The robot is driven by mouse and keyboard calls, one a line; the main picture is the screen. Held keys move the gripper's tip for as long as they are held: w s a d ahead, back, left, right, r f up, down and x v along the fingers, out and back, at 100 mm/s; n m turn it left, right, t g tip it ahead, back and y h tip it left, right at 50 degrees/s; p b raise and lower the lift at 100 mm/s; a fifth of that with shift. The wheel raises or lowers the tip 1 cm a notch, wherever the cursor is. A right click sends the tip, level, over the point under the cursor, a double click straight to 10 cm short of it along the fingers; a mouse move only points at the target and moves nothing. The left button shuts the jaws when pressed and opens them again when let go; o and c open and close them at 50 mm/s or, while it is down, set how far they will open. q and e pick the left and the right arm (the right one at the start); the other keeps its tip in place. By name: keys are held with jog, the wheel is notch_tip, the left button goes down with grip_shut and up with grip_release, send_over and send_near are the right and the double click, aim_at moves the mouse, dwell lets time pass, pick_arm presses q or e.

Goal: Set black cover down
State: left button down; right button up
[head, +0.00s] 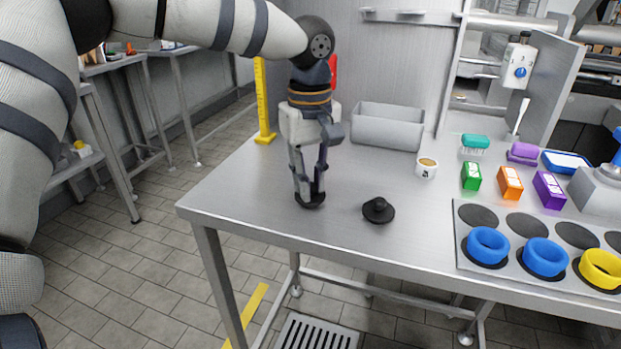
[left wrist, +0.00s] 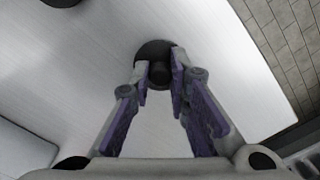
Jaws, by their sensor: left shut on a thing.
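My left gripper (head: 309,193) points straight down near the left front part of the metal table. It is shut on a black cover (head: 312,204), a round disc with a knob. In the left wrist view the cover (left wrist: 155,50) shows between the fingertips (left wrist: 160,75), with its knob between them. The cover is at or very close to the table top; I cannot tell whether it touches. A second black cover (head: 378,210) lies knob up on the table, to the right of the gripper. My right gripper is not in view.
The metal table (head: 240,205) is clear around the gripper, with its left edge close by. A grey bin (head: 388,128) stands behind, and a small cup (head: 426,168) to the right. A panel with blue rings (head: 487,246) and a yellow ring (head: 601,268) lies at the right, near colored boxes (head: 510,182).

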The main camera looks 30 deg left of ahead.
pick_arm(q)
jog(key=shift+f, duration=0.1)
jog(key=c, duration=1.5)
grip_release()
jog(key=shift+c, duration=0.2)
notch_tip(320, 180, up, 12)
